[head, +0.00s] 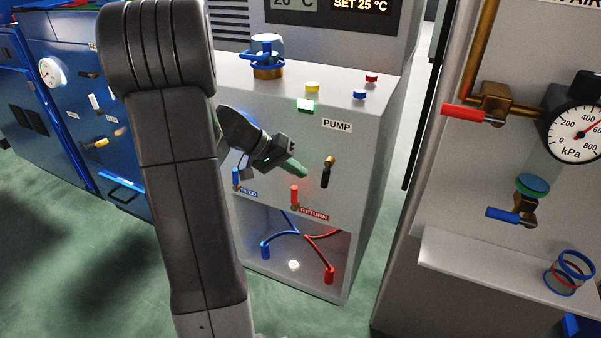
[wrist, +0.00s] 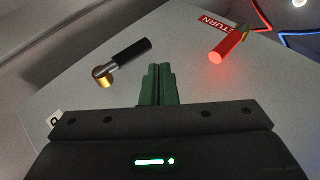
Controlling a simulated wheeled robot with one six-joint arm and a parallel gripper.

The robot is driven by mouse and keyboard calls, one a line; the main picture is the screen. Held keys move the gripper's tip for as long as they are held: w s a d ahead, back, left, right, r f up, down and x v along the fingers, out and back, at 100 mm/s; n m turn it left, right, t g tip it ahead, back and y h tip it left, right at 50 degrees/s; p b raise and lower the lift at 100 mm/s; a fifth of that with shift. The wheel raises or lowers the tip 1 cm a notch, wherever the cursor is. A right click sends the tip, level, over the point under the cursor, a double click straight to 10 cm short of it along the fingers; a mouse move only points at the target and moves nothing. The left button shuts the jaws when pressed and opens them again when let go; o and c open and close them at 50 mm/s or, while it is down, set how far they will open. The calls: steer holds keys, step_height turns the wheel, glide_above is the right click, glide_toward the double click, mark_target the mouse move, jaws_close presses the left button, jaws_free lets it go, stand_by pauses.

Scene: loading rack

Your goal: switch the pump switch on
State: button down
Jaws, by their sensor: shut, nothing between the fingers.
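The pump switch (head: 326,174) is a black-handled lever on a brass pivot, on the front of the grey cabinet below the PUMP label (head: 337,125). Its handle hangs down from the pivot. My gripper (head: 302,171) is shut and empty, with green fingertips just left of the lever in the head view, apart from it. In the wrist view, the switch (wrist: 128,54) lies up and left of my shut fingers (wrist: 157,76), with a gap between. Whether my fingertips touch the panel, I cannot tell.
The red RETURN lever (head: 295,195) is below my gripper and shows in the wrist view (wrist: 228,46). The blue FEED lever (head: 236,177) is farther left. At right stands a panel with a kPa gauge (head: 577,133).

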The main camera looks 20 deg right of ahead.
steer(key=p+v, duration=0.2)
steer(key=v, duration=0.8)
steer(key=shift+w+a+f, duration=0.15)
steer(key=shift+w+a, duration=0.15)
steer(key=shift+f, duration=0.1)
